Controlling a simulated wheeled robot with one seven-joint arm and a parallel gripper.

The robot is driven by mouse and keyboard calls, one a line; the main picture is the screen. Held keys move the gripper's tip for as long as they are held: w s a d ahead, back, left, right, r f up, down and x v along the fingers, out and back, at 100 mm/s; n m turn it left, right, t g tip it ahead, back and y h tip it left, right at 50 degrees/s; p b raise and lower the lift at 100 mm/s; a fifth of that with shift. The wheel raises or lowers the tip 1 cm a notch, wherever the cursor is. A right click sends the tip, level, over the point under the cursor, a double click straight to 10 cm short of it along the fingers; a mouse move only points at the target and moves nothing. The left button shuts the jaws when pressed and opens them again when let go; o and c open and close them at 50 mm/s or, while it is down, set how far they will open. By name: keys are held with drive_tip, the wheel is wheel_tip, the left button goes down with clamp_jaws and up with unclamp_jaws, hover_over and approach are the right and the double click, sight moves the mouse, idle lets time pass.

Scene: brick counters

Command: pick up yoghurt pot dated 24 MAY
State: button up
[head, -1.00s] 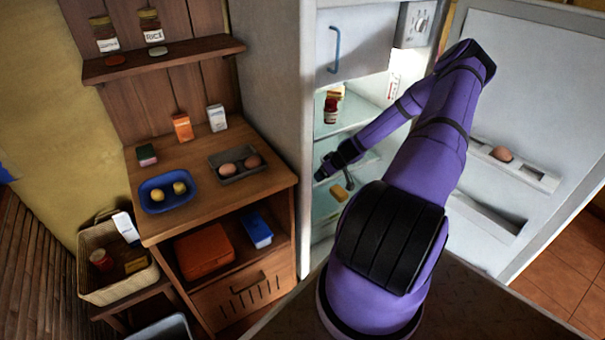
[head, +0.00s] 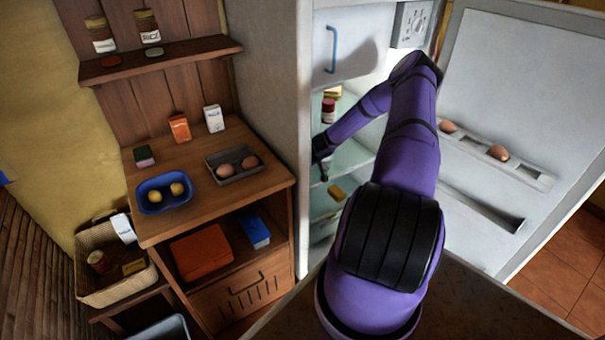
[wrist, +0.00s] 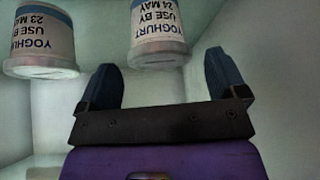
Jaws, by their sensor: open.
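The yoghurt pot marked "24 MAY" (wrist: 158,30) is a white pot with dark print, upside down in the wrist view, at top centre. A similar pot marked "23 MAY" (wrist: 42,40) stands to its left. My gripper (wrist: 164,75) is open and empty, its two dark fingers on either side of the line to the 24 MAY pot. The pot's near end shows just beyond the fingertips; I cannot tell if it is between them. In the head view my gripper (head: 321,172) is inside the open fridge, and I cannot make out the pots there.
The fridge's glass shelf (head: 345,168) lies by my gripper. A red jar (head: 328,110) stands on the shelf above, and a yellow block (head: 336,193) lies below. The fridge side wall (head: 275,90) is close on the left; the open door (head: 520,100) holds eggs (head: 498,152).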

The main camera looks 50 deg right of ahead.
drive_tip(key=shift+w+f, duration=0.3)
drive_tip(key=shift+f, duration=0.1)
drive_tip(key=c, duration=0.9)
drive_tip(key=shift+c, duration=0.2)
drive_tip(key=shift+r, duration=0.1)
